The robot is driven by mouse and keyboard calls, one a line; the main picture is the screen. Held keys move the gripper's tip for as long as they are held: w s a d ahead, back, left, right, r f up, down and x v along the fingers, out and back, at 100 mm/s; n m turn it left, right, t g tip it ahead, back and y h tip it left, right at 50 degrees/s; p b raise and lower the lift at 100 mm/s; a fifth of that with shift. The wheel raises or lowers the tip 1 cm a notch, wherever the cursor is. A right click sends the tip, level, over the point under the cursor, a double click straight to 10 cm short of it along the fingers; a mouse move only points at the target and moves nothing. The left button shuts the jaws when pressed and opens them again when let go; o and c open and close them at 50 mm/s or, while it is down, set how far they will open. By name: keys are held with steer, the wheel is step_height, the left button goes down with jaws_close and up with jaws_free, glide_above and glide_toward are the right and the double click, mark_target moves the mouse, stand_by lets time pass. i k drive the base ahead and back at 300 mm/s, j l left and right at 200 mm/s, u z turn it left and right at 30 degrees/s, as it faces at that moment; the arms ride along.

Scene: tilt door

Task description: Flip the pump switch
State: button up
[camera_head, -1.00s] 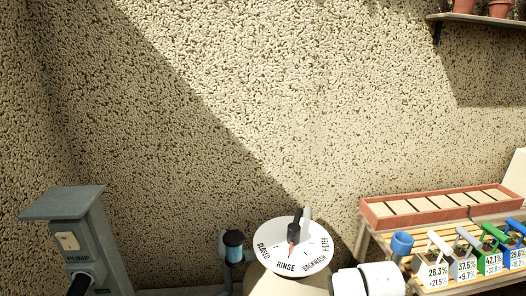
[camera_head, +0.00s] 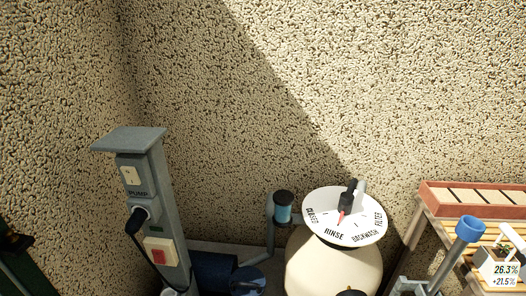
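The pump switch (camera_head: 130,175) is a small cream rocker plate on the upper front of a grey post (camera_head: 168,215) at the left. The word PUMP is printed just below it. The switch's exact position is too small to tell. Nothing covers it. My gripper does not show in the current view.
A dark blue pump (camera_head: 213,272) lies between. A slatted bench (camera_head: 445,228) is at right.

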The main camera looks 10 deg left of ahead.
mark_target(159, 258)
steer(key=i+j+u, duration=0.1)
steer(key=j, duration=0.3)
steer(key=i+j+u, duration=0.1)
steer(key=j, duration=0.3)
steer(key=i+j+u, duration=0.1)
steer(key=i+j, duration=0.15)
steer(key=j, duration=0.15)
